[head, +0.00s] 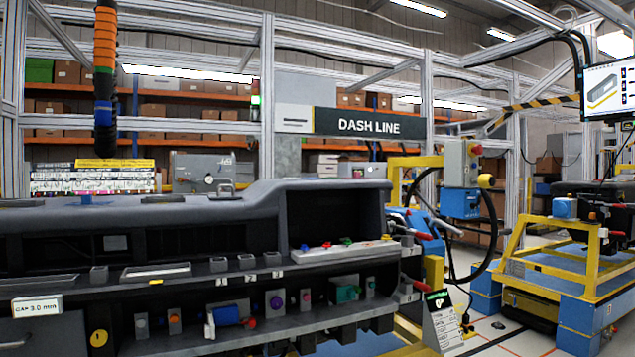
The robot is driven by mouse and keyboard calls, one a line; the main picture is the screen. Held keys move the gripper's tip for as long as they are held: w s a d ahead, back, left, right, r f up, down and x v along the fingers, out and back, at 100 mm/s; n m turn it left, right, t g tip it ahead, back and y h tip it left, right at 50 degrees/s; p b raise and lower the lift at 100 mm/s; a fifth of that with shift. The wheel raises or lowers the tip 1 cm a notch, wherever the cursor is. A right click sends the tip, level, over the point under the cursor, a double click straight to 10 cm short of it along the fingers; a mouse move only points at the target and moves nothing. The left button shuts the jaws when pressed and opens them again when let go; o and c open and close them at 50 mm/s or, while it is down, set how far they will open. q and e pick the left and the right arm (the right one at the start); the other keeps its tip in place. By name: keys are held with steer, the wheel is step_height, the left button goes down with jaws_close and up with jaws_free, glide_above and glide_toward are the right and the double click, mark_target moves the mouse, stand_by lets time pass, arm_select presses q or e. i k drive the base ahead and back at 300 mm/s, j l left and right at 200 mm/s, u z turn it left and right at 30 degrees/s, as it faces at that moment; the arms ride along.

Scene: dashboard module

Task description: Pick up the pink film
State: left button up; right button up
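I cannot make out a pink film anywhere in the head view; it may be hidden or too small to tell. The grey dashboard module (170,212) fills the lower left and middle of the view. Its lower shelf carries several small coloured parts, including a blue cylinder-like part (228,315), a purple round one (277,303) and a green one (346,292). A pale strip (340,252) with coloured knobs lies on the ledge at the right. Neither of my grippers is in view.
A black and orange hanging hose (105,75) comes down at the upper left. A yellow post with a control box (462,175) stands right of the module. A yellow and blue cart (560,270) stands farther right. Some floor (500,335) shows between them.

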mark_target(356, 173)
steer(key=i+l+u, duration=0.1)
steer(key=u, duration=0.25)
steer(key=i+l+u, duration=0.1)
steer(key=l+u, duration=0.55)
steer(key=i, duration=0.05)
